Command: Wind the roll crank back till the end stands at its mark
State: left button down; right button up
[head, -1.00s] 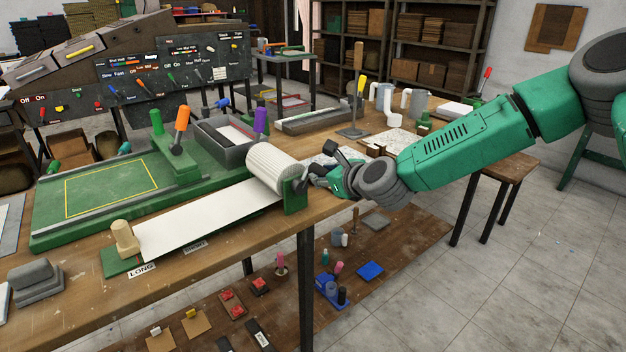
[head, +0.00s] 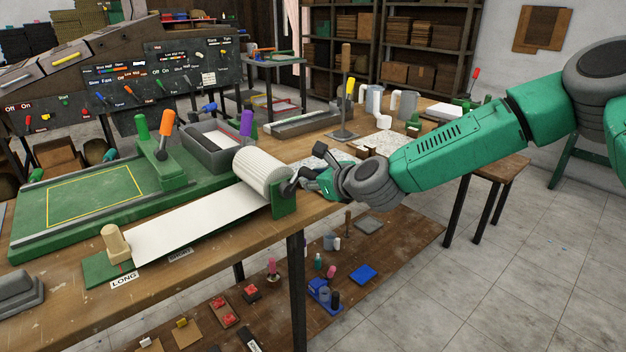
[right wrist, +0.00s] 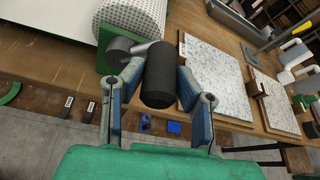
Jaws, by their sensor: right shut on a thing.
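The white ribbed roll (head: 263,170) lies in a green stand (head: 285,203) at the bench's front edge. Its white sheet (head: 195,222) runs left along the bench. The sheet's free end lies just right of a tan post on a green plate (head: 100,270), near a red line beside the LONG label (head: 124,279). The SHORT label (head: 180,254) lies further right. My right gripper (head: 303,180) is at the roll's right end. In the right wrist view the black crank handle (right wrist: 159,78) sits between its fingers (right wrist: 158,100), shut on it. My left gripper is out of view.
A green bed (head: 95,195) with orange and green levers and a grey tray (head: 213,150) with a purple knob stand behind the sheet. Speckled slabs (right wrist: 213,85) lie right of the roll. A low shelf below holds small items.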

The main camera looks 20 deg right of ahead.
jog(key=shift+a, duration=0.1)
jog(key=shift+s, duration=0.1)
jog(key=o, duration=1.1)
jog(key=shift+a, duration=0.1)
jog(key=shift+r, duration=0.1)
